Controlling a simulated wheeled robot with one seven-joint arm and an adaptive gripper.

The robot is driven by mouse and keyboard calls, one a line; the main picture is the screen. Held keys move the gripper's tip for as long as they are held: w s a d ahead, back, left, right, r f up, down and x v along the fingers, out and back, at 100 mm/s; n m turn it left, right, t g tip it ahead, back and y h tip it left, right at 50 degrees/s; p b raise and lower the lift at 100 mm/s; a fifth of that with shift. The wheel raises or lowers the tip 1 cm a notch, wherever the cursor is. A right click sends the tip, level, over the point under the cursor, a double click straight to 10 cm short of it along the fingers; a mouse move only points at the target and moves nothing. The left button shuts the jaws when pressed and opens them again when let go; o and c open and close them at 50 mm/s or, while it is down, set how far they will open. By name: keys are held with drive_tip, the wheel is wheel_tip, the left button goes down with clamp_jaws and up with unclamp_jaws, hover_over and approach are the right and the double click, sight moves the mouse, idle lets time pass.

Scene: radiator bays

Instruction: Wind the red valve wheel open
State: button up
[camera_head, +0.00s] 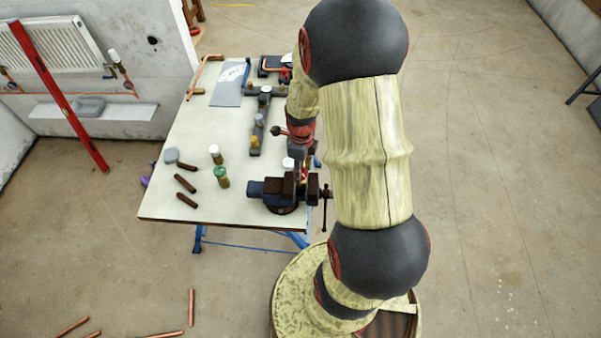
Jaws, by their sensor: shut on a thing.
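My gripper (299,164) points down over the blue vise (271,190) at the table's front right. It is shut on the red valve wheel (303,175), of which only a small red patch shows beside the fingers. The rest of the wheel and the valve under it are hidden by the gripper and the vise. How far the wheel is turned cannot be told.
On the white table (170,205) are a white-capped jar (215,154), a green-capped jar (221,176), several short brown pieces (185,183) and a grey pipe fitting (258,130). Copper pipes (191,307) lie on the floor. A red level (60,95) leans by the radiator (55,48).

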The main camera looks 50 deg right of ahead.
drive_tip(key=c, duration=0.5)
drive_tip(key=shift+c, duration=0.2)
